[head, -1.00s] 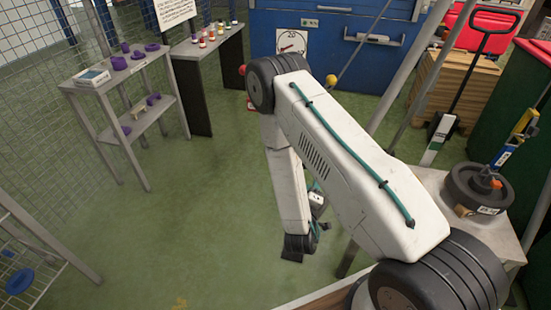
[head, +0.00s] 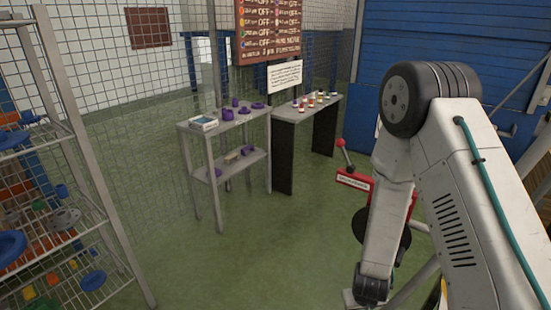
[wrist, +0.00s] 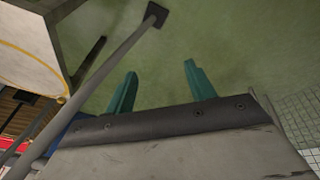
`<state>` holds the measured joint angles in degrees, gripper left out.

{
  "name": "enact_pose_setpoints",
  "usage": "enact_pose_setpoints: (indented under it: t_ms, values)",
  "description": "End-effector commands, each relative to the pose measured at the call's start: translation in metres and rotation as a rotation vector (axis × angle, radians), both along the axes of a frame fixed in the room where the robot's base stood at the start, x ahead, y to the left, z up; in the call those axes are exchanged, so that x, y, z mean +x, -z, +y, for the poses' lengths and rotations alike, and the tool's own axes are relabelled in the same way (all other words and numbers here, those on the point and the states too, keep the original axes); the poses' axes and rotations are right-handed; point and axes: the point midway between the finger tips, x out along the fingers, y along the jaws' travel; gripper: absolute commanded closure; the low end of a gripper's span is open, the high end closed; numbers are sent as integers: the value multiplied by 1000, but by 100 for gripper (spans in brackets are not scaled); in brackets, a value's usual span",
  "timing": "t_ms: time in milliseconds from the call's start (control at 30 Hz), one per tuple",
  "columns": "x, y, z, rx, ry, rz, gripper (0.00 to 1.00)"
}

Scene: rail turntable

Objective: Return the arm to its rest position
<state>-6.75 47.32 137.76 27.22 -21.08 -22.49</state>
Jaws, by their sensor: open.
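My arm reaches across the right side of the head view, bent at a dark elbow joint with its forearm hanging down. In the wrist view my gripper (wrist: 160,88) shows two teal fingers spread apart, with nothing between them. Bare green floor lies beyond the fingers. In the head view the gripper is mostly hidden behind the lower end of the forearm.
A grey two-tier stand (head: 184,127) with purple parts is left of centre, next to a dark-legged table (head: 291,114) with small coloured items. A wire rack (head: 128,262) fills the left. Green floor between is clear.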

Motion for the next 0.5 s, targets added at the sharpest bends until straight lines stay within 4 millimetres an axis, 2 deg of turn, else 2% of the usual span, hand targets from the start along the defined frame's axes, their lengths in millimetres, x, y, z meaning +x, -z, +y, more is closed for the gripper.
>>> enact_pose_setpoints:
  t_ms: [33,233,500]
  values:
    - [0,-21,9,51,8,35,45]
    - [-23,-102,33,194,19,212,45]
    - [-72,-217,35,250,15,389,45]
